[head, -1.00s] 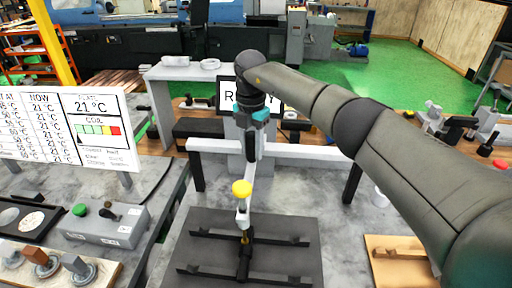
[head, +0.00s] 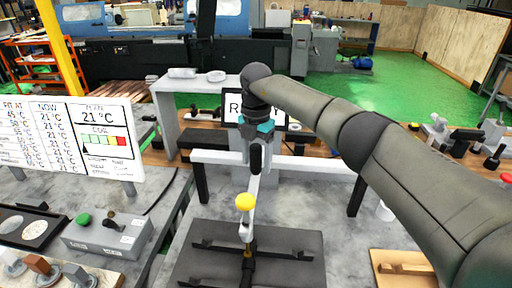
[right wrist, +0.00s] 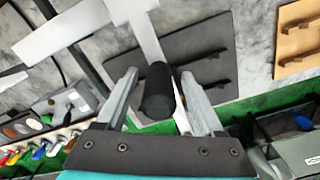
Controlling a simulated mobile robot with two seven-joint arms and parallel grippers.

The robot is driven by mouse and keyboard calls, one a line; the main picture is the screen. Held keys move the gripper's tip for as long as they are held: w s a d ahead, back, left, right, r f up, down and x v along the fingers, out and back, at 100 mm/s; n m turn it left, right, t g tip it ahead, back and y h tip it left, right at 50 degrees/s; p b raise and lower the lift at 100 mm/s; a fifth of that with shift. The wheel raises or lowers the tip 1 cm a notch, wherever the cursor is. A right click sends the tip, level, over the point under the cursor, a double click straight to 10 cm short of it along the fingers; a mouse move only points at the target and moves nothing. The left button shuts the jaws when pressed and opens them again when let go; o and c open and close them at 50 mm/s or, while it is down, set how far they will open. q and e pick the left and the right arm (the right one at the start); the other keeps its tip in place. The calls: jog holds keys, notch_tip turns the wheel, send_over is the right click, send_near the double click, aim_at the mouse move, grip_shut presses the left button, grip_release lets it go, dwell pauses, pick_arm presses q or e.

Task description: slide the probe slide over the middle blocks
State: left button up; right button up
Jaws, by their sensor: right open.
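The probe slide sits on a white rail (head: 315,167). It has a black knob (head: 256,158), a pale arm and a yellow ball (head: 245,202), with a thin tip pointing down. The tip is over the middle of a dark plate (head: 213,233) that carries black bars with small raised blocks (head: 300,254). I cannot tell whether the tip touches anything. My right gripper (head: 257,150) is open at the rail. In the right wrist view its two fingers (right wrist: 160,101) stand on either side of the black knob (right wrist: 158,90). My left gripper is not in view.
A grey control box (head: 108,232) with a green button and a board of temperatures (head: 75,140) stand at left. A wooden plate (head: 405,268) lies at right. A black post (head: 357,194) holds the rail's right end. A white sign (head: 237,107) stands behind it.

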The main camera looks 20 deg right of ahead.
notch_tip(320, 180, up, 15)
jog(key=b, duration=0.1)
jog(key=shift+b, duration=0.35)
dwell(0.3)
